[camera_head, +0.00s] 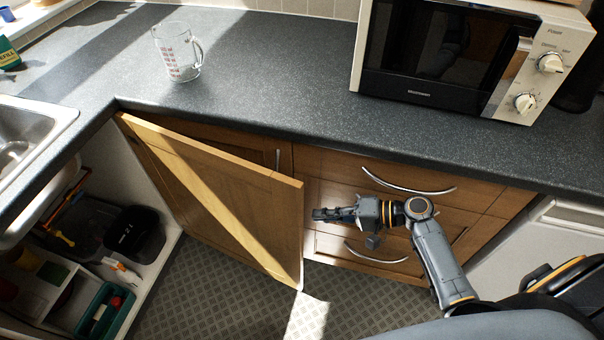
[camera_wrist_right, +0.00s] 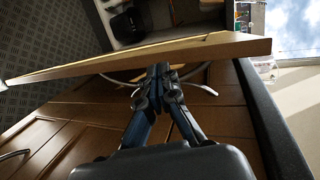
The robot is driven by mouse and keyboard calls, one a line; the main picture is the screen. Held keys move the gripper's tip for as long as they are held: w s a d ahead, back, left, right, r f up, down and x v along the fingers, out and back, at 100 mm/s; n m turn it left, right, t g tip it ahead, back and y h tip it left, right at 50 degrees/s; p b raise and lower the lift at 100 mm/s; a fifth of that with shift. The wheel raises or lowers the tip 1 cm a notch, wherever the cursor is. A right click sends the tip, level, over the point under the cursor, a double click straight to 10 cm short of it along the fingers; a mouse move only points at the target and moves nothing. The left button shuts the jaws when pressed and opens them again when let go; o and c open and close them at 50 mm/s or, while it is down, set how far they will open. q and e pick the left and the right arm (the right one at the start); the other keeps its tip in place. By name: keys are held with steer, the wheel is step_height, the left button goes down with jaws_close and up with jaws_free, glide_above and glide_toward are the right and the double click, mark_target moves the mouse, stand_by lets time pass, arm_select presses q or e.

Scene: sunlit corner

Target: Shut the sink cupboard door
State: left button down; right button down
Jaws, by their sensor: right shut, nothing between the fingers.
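The sink cupboard door (camera_head: 225,190) is a wooden panel that stands wide open, swung out from the corner below the counter. Its free edge points toward me. The open sink cupboard (camera_head: 150,270) shows to the left of the door. My right gripper (camera_head: 318,214) is shut and empty, just right of the door's free edge, in front of the drawers. In the right wrist view the door (camera_wrist_right: 130,60) shows nearly edge-on just beyond the shut fingertips (camera_wrist_right: 158,70). I cannot tell whether they touch it. My left gripper is not in view.
Drawers with curved metal handles (camera_head: 408,186) are behind my right gripper. A microwave (camera_head: 445,55) and a glass measuring jug (camera_head: 177,52) stand on the dark counter (camera_head: 270,70). The cupboard holds a black bin (camera_head: 135,233) and a green caddy (camera_head: 104,308). The patterned floor (camera_head: 215,295) is clear.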

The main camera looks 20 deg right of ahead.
steer(key=w+d+r+t+y, duration=0.2)
steer(key=d+r+y, duration=0.1)
steer(key=r, duration=0.6)
steer(key=shift+m, duration=0.3)
steer(key=shift+p+x, duration=1.25)
steer(key=shift+x, duration=3.7)
steer(key=shift+w+d, duration=0.1)
